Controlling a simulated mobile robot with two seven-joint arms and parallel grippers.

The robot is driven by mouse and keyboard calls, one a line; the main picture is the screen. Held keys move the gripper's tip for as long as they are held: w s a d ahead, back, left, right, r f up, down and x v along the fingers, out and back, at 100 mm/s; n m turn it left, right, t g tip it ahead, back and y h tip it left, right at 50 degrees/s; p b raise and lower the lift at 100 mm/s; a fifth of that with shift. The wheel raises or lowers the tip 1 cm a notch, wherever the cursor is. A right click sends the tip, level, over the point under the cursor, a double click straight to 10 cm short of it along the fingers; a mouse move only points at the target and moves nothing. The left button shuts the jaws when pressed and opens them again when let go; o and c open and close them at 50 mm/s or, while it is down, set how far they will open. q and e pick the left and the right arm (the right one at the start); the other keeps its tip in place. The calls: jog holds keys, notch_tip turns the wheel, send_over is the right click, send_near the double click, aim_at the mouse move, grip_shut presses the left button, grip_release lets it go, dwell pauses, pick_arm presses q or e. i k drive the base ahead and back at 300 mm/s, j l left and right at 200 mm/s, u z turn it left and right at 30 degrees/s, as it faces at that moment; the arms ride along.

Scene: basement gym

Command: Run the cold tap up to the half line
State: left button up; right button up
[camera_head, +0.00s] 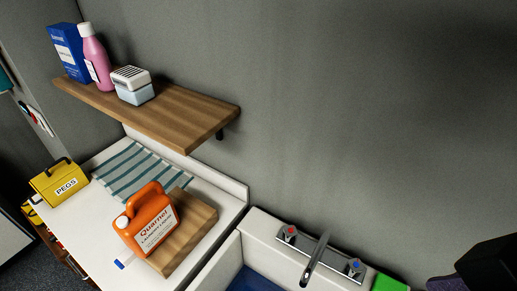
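The cold tap (355,266) carries a blue mark and sits at the right end of a chrome mixer. The hot tap (289,232) with a red mark is at its left end, and the spout (316,260) stands between them. A white sink (262,226) holds the mixer on its back ledge. Something dark blue (252,281) shows inside the basin, cut off by the bottom edge. No half line and no running water are visible. A black shape at the lower right edge may be part of my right arm; no fingertips show. My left gripper is not in view.
An orange jug (149,222) stands on a wooden board (197,227) left of the sink, near a striped cloth (143,169) and a yellow pegs box (60,183). A wooden shelf (184,117) juts out above. A green item (390,284) sits right of the cold tap.

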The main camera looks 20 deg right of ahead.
aim_at(354, 267)
jog(key=k+l+z, duration=0.1)
jog(key=k, duration=0.35)
jog(key=k+l, duration=0.2)
jog(key=k, duration=0.25)
jog(key=z, duration=0.05)
